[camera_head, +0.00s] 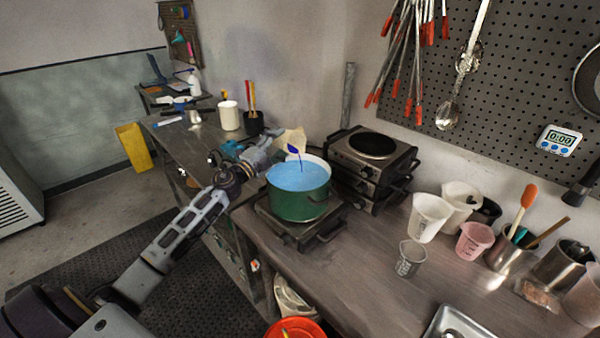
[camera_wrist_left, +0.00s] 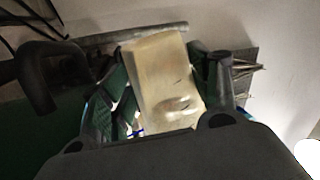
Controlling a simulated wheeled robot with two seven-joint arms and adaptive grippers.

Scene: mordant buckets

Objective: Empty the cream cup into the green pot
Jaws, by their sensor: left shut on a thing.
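The green pot (camera_head: 300,206) stands on a hot plate (camera_head: 303,232) and holds light blue liquid (camera_head: 298,176). My left gripper (camera_head: 276,142) is at the pot's far left side, above the rim. It is shut on the cream cup (camera_head: 291,137), which looks tilted over the pot. A thin dark blue streak (camera_head: 293,149) runs from the cup's lip down toward the liquid. In the left wrist view the cream cup (camera_wrist_left: 163,80) sits between the two fingers; its inside is hidden. My right gripper is not in view.
Stacked hot plates (camera_head: 370,160) stand right of the pot. A white container (camera_head: 229,116) stands at the left back.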

